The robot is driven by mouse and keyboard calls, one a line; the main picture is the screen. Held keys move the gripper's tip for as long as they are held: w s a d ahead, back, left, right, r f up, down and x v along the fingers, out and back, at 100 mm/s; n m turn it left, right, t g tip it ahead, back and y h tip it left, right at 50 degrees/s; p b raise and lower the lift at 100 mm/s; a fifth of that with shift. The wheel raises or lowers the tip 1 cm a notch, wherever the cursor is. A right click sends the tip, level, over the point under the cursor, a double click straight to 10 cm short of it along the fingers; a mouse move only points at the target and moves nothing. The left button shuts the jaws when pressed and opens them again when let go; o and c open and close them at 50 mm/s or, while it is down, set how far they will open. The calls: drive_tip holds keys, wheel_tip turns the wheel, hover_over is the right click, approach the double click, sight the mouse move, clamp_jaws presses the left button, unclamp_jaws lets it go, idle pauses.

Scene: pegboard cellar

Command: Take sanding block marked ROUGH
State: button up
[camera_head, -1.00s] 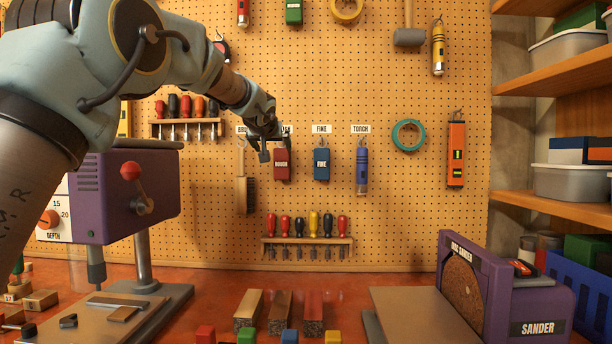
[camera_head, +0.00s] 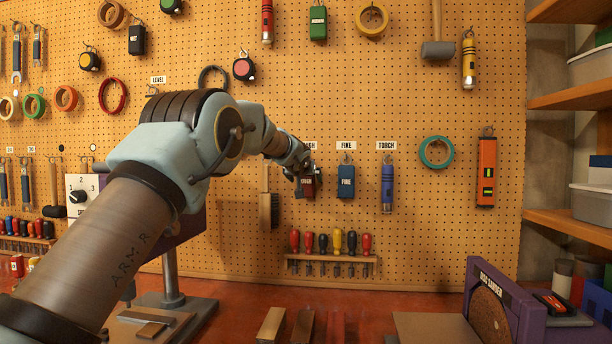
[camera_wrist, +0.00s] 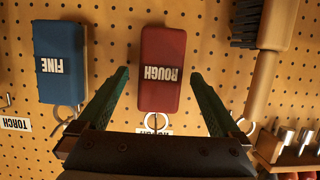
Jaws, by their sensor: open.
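The dark red sanding block marked ROUGH (camera_wrist: 161,72) hangs from a ring on a hook on the pegboard. In the wrist view it appears upside down, between and beyond the two green fingers of my gripper (camera_wrist: 160,76). My gripper is open, with a gap on either side of the block. In the head view my gripper (camera_head: 300,176) is at the block (camera_head: 311,188) and hides part of it and its label. The blue block marked FINE (camera_head: 346,182) hangs to the right; in the wrist view it (camera_wrist: 60,64) is on the left.
A brush (camera_wrist: 262,55) hangs on the other side of the red block. A blue torch (camera_head: 387,187) hangs beyond the blue block. A screwdriver rack (camera_head: 330,262) is fixed below. The disc sander (camera_head: 500,305) stands at the lower right.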

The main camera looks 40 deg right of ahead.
drive_tip(key=shift+w+d+f, duration=0.2)
drive_tip(key=shift+w+d, duration=0.15)
drive_tip(key=shift+c, duration=0.2)
drive_tip(key=c, duration=1.4)
drive_tip(key=shift+c, duration=0.2)
drive_tip(key=shift+r, duration=0.1)
